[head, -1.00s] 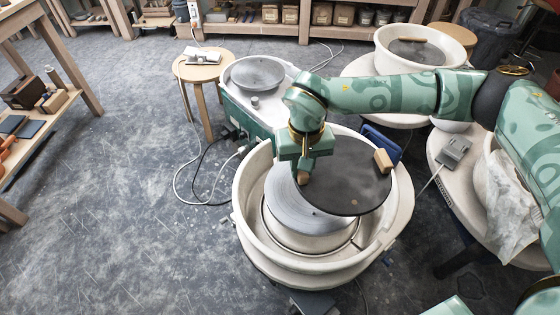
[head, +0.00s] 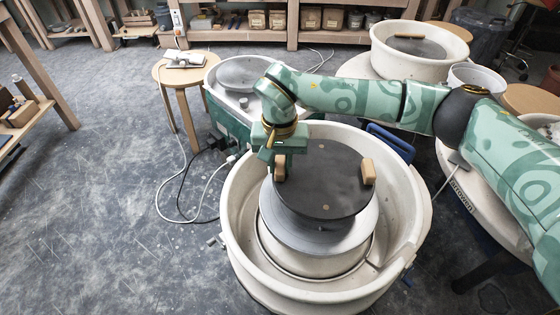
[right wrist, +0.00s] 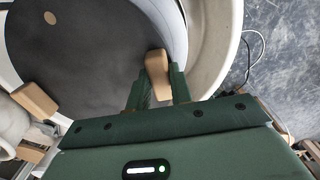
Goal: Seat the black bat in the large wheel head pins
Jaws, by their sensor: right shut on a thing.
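The black bat (head: 325,185) is a dark round disc with a wooden block at its left edge (head: 279,172) and another at its right edge (head: 368,172). My right gripper (head: 278,158) is shut on the left block, which also shows between its fingers in the right wrist view (right wrist: 158,75). The bat (right wrist: 85,65) lies over the grey large wheel head (head: 300,236), whose near part shows below it. The bat sits toward the far side of the head and appears a little above it. The pins are hidden or too small to tell. My left gripper is not in view.
A cream splash pan (head: 232,235) surrounds the wheel head, its rim close to my right gripper. A blue handle (head: 392,140) stands at its far right. A smaller wheel (head: 245,74) and a wooden stool (head: 180,80) are behind. Cables lie on the floor at left.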

